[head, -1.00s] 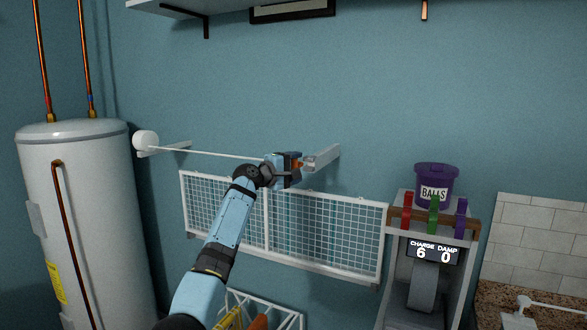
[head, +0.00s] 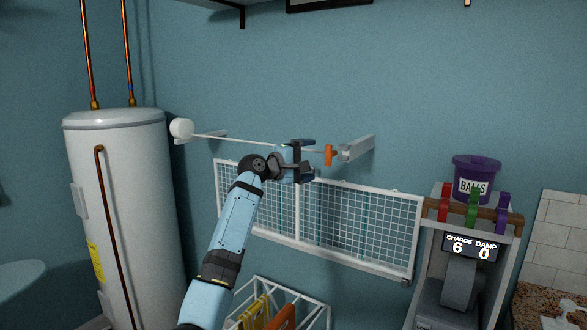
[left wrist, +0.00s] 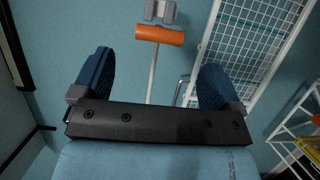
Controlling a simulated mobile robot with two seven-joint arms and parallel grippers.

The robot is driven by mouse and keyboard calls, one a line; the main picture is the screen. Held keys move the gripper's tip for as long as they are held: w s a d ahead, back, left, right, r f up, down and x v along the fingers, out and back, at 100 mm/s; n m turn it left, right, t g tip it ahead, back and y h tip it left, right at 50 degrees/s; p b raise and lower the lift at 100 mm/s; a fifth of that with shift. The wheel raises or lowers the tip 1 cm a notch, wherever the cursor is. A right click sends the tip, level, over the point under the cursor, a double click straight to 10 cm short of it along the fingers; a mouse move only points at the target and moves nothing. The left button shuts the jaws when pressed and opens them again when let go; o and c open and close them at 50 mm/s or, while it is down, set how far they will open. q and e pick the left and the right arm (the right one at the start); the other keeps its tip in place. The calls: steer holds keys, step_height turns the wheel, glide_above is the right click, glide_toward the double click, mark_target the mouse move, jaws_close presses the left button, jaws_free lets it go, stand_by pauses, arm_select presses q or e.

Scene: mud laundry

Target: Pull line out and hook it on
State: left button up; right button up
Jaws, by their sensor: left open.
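The white line (head: 240,141) runs straight from a round white reel (head: 181,128) on the left wall bracket to an orange handle (head: 329,155). The handle is by the tip of the grey right wall bracket (head: 357,147). In the left wrist view the handle (left wrist: 160,35) lies crosswise just short of the grey bracket end (left wrist: 160,10); I cannot tell whether it is hooked. My left gripper (head: 308,160) is open, just left of the handle. Its blue fingers (left wrist: 154,68) stand apart on both sides of the line, with the handle beyond their tips. My right gripper is not in view.
A white wire rack (head: 345,222) hangs on the wall below the line. A white water heater (head: 120,200) stands left. A machine with a display (head: 471,246) and a purple bucket (head: 475,178) stand right. A drying rack (head: 310,315) is low in front.

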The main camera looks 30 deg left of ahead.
arm_select(q)
steer(key=v, duration=0.5)
steer(key=shift+s+b, duration=0.1)
steer(key=shift+b, duration=0.3)
steer(key=s+d+f+m+g+y, duration=0.1)
steer(key=s+d+f+m, duration=0.2)
steer(key=f, duration=0.9)
steer(key=s+d+f+m+g+y+p, duration=0.15)
steer(key=s+d+f, duration=0.35)
steer(key=f, duration=0.8)
steer(key=s+d+f+m+g+y, duration=0.15)
steer(key=s+f, duration=0.35)
steer(key=f, duration=0.7)
steer(key=s+d+f+m, duration=0.3)
steer(key=s+d+f, duration=0.1)
steer(key=s, duration=0.6)
steer(key=s+d+f+m+g, duration=0.1)
steer(key=s+d+f+m, duration=0.2)
steer(key=s+f, duration=0.4)
steer(key=s+d+f+m, duration=0.4)
steer(key=s+d+f, duration=0.1)
steer(key=s, duration=0.9)
steer(key=shift+s+d+f+p, duration=0.2)
steer(key=shift+s+p, duration=0.2)
steer(key=shift+p, duration=0.05)
